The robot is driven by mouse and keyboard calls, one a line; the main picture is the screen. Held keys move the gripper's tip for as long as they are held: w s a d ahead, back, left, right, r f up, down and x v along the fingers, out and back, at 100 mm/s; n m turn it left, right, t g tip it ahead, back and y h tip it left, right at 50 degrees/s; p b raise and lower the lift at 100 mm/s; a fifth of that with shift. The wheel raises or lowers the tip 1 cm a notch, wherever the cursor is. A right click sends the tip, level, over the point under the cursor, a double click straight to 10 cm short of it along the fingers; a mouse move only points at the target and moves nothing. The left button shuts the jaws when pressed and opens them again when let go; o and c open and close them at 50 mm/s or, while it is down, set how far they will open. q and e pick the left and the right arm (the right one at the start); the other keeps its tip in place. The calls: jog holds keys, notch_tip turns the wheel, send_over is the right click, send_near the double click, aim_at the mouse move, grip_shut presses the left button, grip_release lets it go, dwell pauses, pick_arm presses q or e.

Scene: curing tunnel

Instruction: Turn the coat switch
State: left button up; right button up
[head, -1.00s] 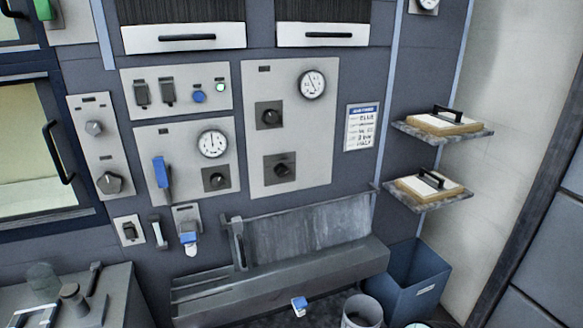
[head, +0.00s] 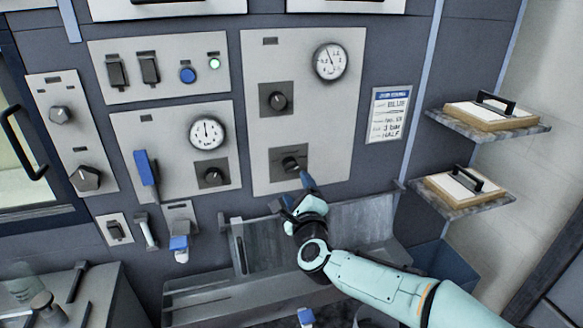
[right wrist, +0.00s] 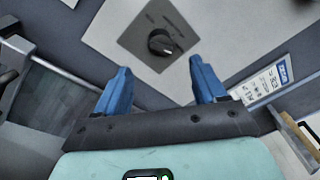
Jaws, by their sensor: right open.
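A black rotary switch (head: 290,163) on a dark square plate sits low on the grey panel (head: 330,120) with a round gauge. Another black rotary switch (head: 277,101) sits above it. Their labels are too small to read, so I cannot tell by name which is the coat switch. My right gripper (head: 304,182) is just below and right of the lower switch. In the right wrist view, its blue fingers (right wrist: 162,76) are spread open and empty. The dark knob (right wrist: 162,43) shows ahead, between and beyond the fingertips, apart from them. My left gripper is not in view.
A panel with a blue lever (head: 146,168) and another gauge is on the left. A paper card (head: 388,114) hangs right of the switches. Two shelves with lidded blocks (head: 490,113) stick out at right. A metal trough (head: 190,297) juts out below the panel.

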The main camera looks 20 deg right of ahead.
aim_at(291, 170)
jog(key=w+p, duration=0.1)
jog(key=w, duration=0.2)
jog(key=w+p, duration=0.1)
jog(key=w, duration=0.2)
jog(key=w+d+p, duration=0.1)
jog(key=w, duration=0.2)
jog(key=shift+w+f, duration=0.1)
jog(key=shift+w, duration=0.3)
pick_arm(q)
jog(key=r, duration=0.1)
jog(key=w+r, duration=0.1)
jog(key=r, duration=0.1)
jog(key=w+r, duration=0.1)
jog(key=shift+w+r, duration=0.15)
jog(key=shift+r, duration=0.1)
pick_arm(e)
jog(key=shift+c, duration=0.3)
jog(key=c, duration=1)
